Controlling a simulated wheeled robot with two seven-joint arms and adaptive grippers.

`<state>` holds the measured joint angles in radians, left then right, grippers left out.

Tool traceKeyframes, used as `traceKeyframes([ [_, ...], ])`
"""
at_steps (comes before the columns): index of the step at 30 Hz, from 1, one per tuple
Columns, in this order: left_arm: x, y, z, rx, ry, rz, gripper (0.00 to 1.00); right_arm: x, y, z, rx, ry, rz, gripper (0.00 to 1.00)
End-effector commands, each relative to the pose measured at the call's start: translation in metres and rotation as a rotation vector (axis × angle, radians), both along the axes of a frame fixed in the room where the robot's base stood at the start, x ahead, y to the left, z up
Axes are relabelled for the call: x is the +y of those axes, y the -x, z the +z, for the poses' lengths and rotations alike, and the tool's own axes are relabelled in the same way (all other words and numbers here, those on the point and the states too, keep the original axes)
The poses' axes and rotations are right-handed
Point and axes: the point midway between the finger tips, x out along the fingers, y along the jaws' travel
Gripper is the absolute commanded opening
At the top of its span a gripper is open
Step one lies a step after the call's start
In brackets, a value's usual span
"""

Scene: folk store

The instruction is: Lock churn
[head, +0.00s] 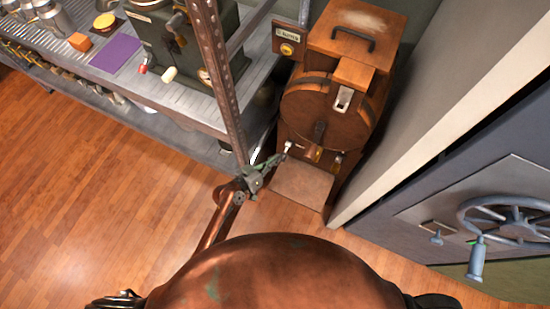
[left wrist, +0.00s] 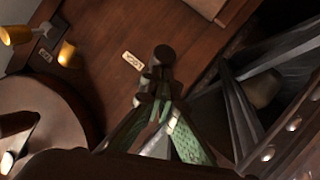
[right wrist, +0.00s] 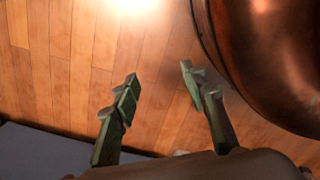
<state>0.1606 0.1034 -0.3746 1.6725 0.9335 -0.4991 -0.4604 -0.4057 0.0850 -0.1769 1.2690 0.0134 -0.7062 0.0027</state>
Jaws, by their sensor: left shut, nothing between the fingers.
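The brown wooden churn (head: 325,105) stands upright between the shelf and the grey wall, with a round drum, a pale metal latch (head: 343,98) and a low front board. My left gripper (head: 280,157) is at the lower left of its front. In the left wrist view, the left fingertips (left wrist: 160,85) are together just below a dark round knob (left wrist: 164,54) on the churn's face; whether they touch it I cannot tell. A small label (left wrist: 132,65), seemingly "LOCK", is beside the knob. My right gripper (right wrist: 160,82) is open and empty above the floor.
A metal shelf (head: 190,118) with a perforated post (head: 219,90) stands close left of the churn. A grey safe door with a spoked wheel (head: 515,220) is at the right. Brass-coloured knobs (left wrist: 68,55) are on the churn's front. The wooden floor (head: 110,200) at left is clear.

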Motion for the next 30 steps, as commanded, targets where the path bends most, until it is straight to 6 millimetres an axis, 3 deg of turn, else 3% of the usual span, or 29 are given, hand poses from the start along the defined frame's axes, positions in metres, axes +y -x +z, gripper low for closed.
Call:
traceKeyframes([
  [11, 0.002, 0.0, 0.004, -0.001, -0.001, -0.001, 0.0, 0.0, 0.003, -0.001, -0.001, 0.0, 0.002, 0.4],
  [21, 0.021, 0.005, 0.037, -0.004, -0.003, -0.006, 0.0, -0.004, 0.049, -0.02, 0.006, 0.003, 0.024, 0.4],
  [30, 0.07, 0.051, 0.047, 0.0, -0.005, -0.007, 0.0, -0.006, 0.075, -0.028, 0.006, 0.003, 0.037, 0.4],
])
